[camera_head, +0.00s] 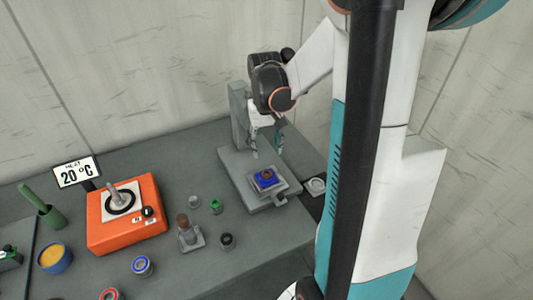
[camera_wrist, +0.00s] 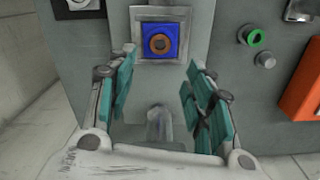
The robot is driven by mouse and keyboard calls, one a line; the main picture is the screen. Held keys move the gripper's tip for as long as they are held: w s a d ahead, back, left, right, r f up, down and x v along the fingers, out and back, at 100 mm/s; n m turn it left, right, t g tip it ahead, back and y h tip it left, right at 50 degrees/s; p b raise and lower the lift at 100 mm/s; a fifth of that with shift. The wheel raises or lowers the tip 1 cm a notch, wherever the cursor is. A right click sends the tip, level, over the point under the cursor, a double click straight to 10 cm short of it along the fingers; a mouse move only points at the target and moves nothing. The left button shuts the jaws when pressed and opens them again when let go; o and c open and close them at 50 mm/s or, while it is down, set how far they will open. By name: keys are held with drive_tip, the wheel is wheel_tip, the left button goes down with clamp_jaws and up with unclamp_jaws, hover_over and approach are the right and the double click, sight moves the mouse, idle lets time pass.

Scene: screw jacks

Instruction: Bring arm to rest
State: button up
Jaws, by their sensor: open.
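My gripper (camera_head: 266,147) is open and empty in the head view, at the end of my bent arm. It hangs above the back part of a grey stand (camera_head: 240,176) on the table. In the wrist view my gripper (camera_wrist: 160,98) shows its two teal-padded fingers spread apart with nothing between them. A blue square block (camera_head: 265,179) with a brown-orange round centre sits on a metal plate on the stand, in front of the gripper. The blue block (camera_wrist: 147,42) also shows in the wrist view, beyond the fingertips.
An orange heater (camera_head: 150,232) with a 20 °C sign (camera_head: 76,172) stands to the left. Between it and the stand are a green ring (camera_head: 216,206), a brown-topped jack (camera_head: 184,231) and a dark cap (camera_head: 227,241). A blue cup (camera_head: 54,258) is farther left. A wall rises behind the table.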

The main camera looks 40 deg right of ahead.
drive_tip(key=shift+r, duration=0.75)
